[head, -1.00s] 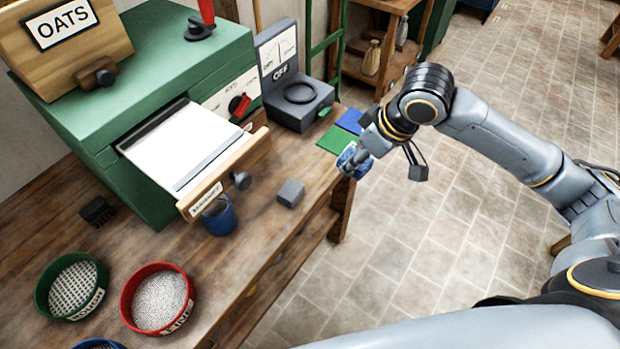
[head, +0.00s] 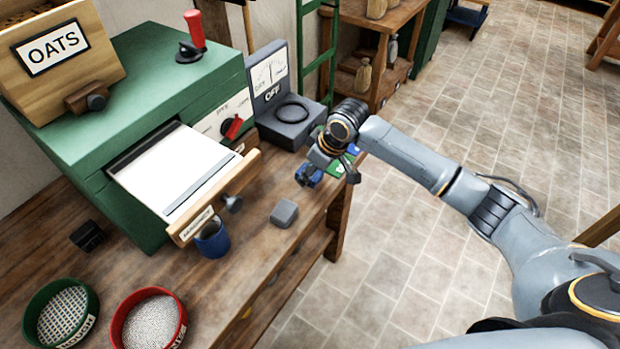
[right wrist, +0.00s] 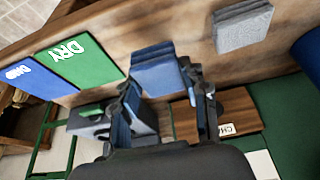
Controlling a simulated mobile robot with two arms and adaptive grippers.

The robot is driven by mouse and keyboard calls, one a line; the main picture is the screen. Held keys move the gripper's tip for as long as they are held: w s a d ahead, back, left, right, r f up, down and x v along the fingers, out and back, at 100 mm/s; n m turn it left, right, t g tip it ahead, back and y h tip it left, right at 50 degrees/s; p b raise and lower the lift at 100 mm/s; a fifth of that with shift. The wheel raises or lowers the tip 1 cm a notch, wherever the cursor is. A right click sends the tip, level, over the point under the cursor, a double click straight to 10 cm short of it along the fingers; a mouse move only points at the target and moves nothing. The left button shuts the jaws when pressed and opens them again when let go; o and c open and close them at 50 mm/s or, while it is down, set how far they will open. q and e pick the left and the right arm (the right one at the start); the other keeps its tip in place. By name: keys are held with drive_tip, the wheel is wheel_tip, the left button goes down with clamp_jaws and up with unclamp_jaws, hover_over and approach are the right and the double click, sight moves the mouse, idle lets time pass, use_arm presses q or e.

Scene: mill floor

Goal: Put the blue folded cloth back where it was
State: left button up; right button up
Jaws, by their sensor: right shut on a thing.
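In the right wrist view the layered cloth (right wrist: 157,70) sticks out between the two fingers of my right gripper (right wrist: 165,92). I cannot tell whether it touches the bench top. A green mat marked DRY (right wrist: 86,58) and a blue mat (right wrist: 32,83), its label partly readable, lie side by side. In the head view my arm partly hides the green mat (head: 338,168) and blue mat (head: 353,150). My left gripper is not in view.
The green mill (head: 150,80) has a pulled-out white tray (head: 175,170). A grey device marked OFF (head: 290,120) stands behind the gripper. Green and red sieves (head: 148,322) are front left.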

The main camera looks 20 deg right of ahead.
drive_tip(key=shift+w+f+p, duration=0.2)
drive_tip(key=shift+f+p, duration=0.1)
drive_tip(key=shift+f, duration=1.55)
drive_tip(key=shift+f, duration=0.1)
drive_tip(key=o, duration=1)
drive_tip(key=shift+r, duration=0.45)
drive_tip(key=v, duration=1.1)
drive_tip(key=shift+s+r, duration=0.1)
drive_tip(key=shift+r, duration=0.05)
